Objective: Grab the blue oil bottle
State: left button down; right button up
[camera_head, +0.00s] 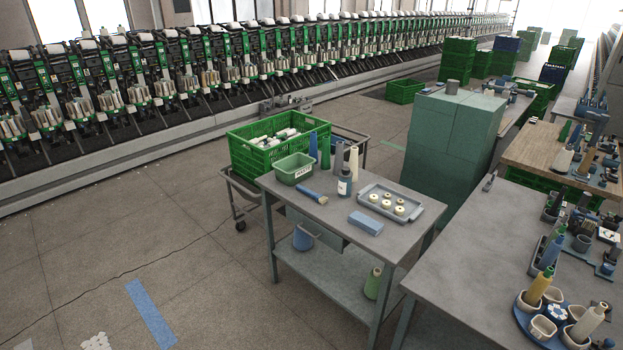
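A small dark bluish bottle (344,187) with a white label stands upright on the grey worktable (290,191) in the middle of the view. It is the thing here that looks most like an oil bottle; its contents are too small to tell. Pale and grey cones (353,162) stand just behind it, close by. A blue-handled brush (313,195) lies to its left and a blue block (365,223) lies in front of it to the right. Neither of my grippers is in view.
On the table, a green bin (294,169) stands left and a grey tray (436,211) with several pale rings right. A green crate (260,161) on a cart stands behind. Another cluttered table (470,270) stands at right. Open floor (130,240) lies left.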

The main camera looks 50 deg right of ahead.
aim_at(345, 180)
jog(key=z, duration=0.05)
jog(key=i, duration=1.1)
jog(key=z, duration=0.4)
